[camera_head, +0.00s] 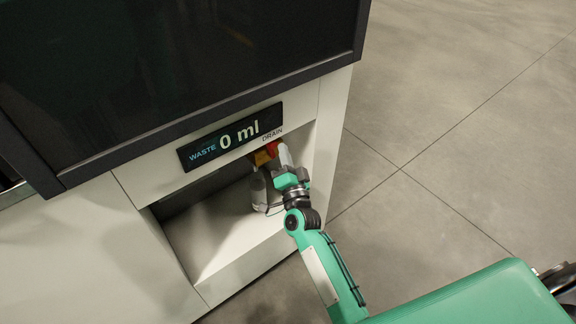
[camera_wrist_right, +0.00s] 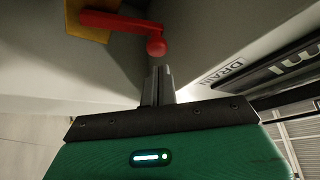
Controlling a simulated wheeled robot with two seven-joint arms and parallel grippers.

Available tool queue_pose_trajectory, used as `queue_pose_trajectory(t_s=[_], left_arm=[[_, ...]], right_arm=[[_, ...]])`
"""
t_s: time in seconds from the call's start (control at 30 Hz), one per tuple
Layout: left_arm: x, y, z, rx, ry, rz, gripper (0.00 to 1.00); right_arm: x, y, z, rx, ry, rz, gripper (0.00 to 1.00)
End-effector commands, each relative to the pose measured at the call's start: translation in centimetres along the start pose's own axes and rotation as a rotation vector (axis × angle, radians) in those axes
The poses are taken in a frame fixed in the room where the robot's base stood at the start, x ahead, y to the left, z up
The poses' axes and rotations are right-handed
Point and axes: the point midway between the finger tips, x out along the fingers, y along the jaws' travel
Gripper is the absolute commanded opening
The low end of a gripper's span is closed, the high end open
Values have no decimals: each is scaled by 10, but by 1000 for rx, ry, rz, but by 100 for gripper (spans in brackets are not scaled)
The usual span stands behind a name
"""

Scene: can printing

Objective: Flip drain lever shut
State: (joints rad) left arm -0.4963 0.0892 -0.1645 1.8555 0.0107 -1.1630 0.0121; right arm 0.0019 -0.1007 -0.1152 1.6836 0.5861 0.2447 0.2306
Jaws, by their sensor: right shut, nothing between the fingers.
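The red drain lever (camera_wrist_right: 118,24) with a ball knob on its end sticks out from a yellow mount (camera_wrist_right: 84,32) in the right wrist view. In the head view the lever (camera_head: 272,149) shows as a small red piece beside its yellow mount (camera_head: 261,158), just under the DRAIN label. My right gripper (camera_wrist_right: 158,72) is shut and empty, its fingertips just below the red knob in the wrist view; I cannot tell if they touch it. In the head view my right gripper (camera_head: 284,152) is at the alcove, close to the lever. My left gripper is not in view.
A display (camera_head: 231,138) reads WASTE 0 ml above the open alcove. The machine's side wall (camera_head: 330,110) is close on the right. The grey floor (camera_head: 450,120) beyond is clear.

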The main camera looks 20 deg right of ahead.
Motion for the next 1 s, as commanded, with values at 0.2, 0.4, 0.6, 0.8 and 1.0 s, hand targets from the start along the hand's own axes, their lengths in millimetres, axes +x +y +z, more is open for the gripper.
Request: queue_pose_trajectory(t_s=[0.2, 0.4, 0.6, 0.8, 1.0], left_arm=[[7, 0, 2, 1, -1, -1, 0], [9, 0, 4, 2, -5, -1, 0], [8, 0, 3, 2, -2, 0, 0], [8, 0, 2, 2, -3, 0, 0], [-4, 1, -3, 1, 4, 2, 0]], right_arm=[[21, 0, 0, 0, 1, 0, 0], [26, 0, 0, -1, 1, 0, 0], [25, 0, 0, -1, 1, 0, 0], [24, 0, 1, -14, 0, -7, 0], [23, -2, 4, -51, 0, -27, 0]])
